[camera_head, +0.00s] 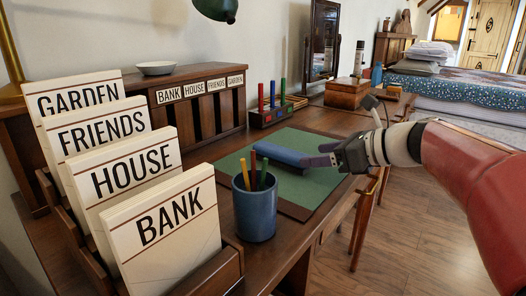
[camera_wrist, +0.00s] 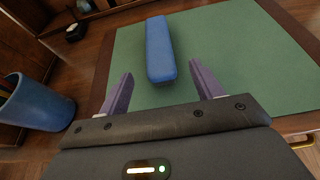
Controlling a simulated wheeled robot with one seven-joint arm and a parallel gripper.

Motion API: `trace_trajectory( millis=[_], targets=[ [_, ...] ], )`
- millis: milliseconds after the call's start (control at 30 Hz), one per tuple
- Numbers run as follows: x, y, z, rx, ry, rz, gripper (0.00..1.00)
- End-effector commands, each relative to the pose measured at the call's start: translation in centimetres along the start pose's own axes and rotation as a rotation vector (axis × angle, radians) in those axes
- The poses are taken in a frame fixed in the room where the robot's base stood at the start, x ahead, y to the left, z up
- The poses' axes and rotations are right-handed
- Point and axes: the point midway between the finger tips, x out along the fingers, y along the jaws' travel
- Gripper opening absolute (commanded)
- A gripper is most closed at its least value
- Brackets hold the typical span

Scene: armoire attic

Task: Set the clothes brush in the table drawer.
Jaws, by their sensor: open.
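A blue oblong block with rounded edges (camera_head: 280,152) lies on the green desk mat; it also shows in the wrist view (camera_wrist: 160,45). No bristles show, so I cannot tell whether it is the clothes brush. No other clear brush shows. My gripper (camera_head: 315,160) is over the mat at the block's near end. In the wrist view its two purple fingers (camera_wrist: 160,72) are apart, with the block's end ahead between them and nothing held. A brass drawer handle (camera_wrist: 302,143) shows at the desk's front edge; the drawer looks shut, but my arm hides part of it.
A blue pencil cup (camera_head: 254,208) stands near the mat's left corner. Labelled card stacks (camera_head: 150,220) fill the near left. A pigeonhole rack (camera_head: 205,115) and a marker holder (camera_head: 268,115) stand along the back. Another table with a wooden box (camera_head: 344,93) is beyond.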

Motion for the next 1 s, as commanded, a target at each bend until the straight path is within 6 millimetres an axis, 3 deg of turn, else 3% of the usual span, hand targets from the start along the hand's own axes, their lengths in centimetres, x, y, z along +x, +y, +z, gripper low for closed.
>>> trace_trajectory(
  millis=[167,700,1000],
  targets=[
    [0.8,0.0,-0.1,-0.001,0.001,0.001,0.65],
    [7.6,0.1,0.3,-0.001,0.001,0.002,0.65],
    [7.8,0.0,0.3,-0.002,0.001,-0.001,0.63]
  ],
)
